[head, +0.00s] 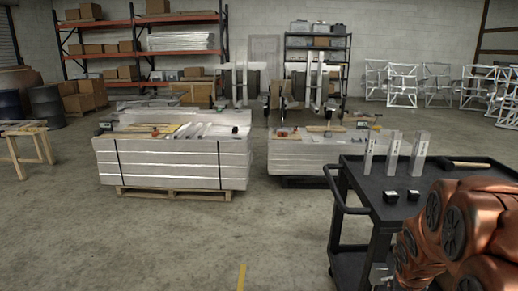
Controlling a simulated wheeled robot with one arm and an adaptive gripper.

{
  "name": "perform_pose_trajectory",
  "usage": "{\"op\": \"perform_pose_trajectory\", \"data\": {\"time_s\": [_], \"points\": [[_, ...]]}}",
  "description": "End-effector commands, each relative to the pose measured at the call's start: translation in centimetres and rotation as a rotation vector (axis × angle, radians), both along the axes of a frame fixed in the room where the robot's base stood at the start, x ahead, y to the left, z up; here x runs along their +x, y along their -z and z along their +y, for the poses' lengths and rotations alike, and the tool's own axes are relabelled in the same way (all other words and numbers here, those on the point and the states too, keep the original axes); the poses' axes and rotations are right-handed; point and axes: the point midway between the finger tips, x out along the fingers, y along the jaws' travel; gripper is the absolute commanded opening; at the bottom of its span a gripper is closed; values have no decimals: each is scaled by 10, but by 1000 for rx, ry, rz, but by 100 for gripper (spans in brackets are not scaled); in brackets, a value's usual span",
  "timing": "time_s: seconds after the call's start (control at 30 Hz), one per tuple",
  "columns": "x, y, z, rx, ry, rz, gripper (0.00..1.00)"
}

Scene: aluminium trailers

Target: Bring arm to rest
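My copper-coloured arm (460,235) is folded at the lower right, in front of the right part of a black cart (350,185). A small grey metal part (380,274) shows at the left of the arm, low beside the cart; it looks like part of my gripper, but its fingers cannot be made out. Whether it is open, shut or holding anything is not visible. The arm hides part of the cart's top and side.
Two strapped metal stacks (172,163) (298,155) stand ahead. A wooden trestle (26,145) is at left. The front floor is clear.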

Motion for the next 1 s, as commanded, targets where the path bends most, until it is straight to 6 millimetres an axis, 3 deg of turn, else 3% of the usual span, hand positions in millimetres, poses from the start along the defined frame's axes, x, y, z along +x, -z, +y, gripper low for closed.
{"op": "perform_pose_trajectory", "data": {"time_s": [0.4,0.6,0.9,1.0], "points": [[-132,-35,120,100,-170,318,52],[-201,-46,168,170,-283,463,52],[-277,-59,210,249,-420,609,52],[-293,-70,218,266,-452,640,52]]}}
